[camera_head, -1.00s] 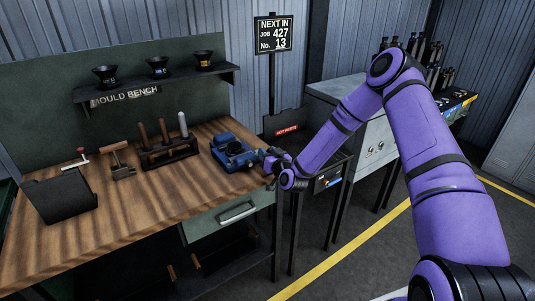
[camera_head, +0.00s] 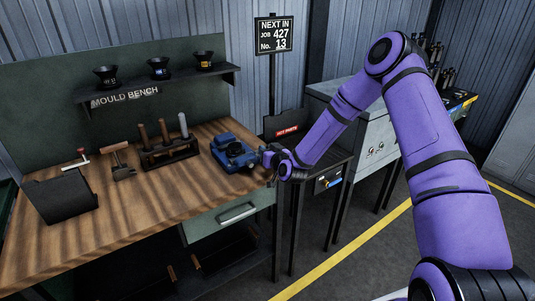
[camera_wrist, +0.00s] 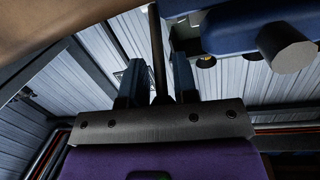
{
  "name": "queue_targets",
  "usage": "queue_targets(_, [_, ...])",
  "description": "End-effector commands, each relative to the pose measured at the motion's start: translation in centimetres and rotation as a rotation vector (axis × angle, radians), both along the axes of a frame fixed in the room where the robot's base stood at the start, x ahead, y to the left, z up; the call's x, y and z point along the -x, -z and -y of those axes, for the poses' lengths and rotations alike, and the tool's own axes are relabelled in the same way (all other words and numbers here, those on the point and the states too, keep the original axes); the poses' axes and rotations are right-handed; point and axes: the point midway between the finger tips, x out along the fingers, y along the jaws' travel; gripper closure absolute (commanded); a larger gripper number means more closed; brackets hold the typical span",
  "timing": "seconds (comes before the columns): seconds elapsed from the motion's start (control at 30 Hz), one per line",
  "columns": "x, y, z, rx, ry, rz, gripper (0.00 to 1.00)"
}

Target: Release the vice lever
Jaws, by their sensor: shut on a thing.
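The blue vice (camera_head: 232,151) sits on the right front part of the wooden bench top. My gripper (camera_head: 266,153) is at the vice's front, by the bench's right edge. In the wrist view my gripper (camera_wrist: 155,85) is shut on a thin dark rod, the vice lever (camera_wrist: 157,45), which stands between the two fingers. The vice body (camera_wrist: 250,25) shows above and to the right there, with a round grey metal end (camera_wrist: 287,48). In the head view my wrist hides most of the lever.
A rack with several handled tools (camera_head: 170,150) stands left of the vice on the bench (camera_head: 150,215). A shelf with funnels (camera_head: 160,82) is above. A hot parts stand (camera_head: 288,130) and a grey cabinet (camera_head: 378,125) are to the right.

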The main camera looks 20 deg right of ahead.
Motion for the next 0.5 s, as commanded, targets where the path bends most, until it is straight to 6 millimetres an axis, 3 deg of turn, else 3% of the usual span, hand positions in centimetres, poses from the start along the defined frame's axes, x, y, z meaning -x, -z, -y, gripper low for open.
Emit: queue_targets(0.5, [-3.0,-2.9,-1.1,0.139,-0.002,-0.413,1.00])
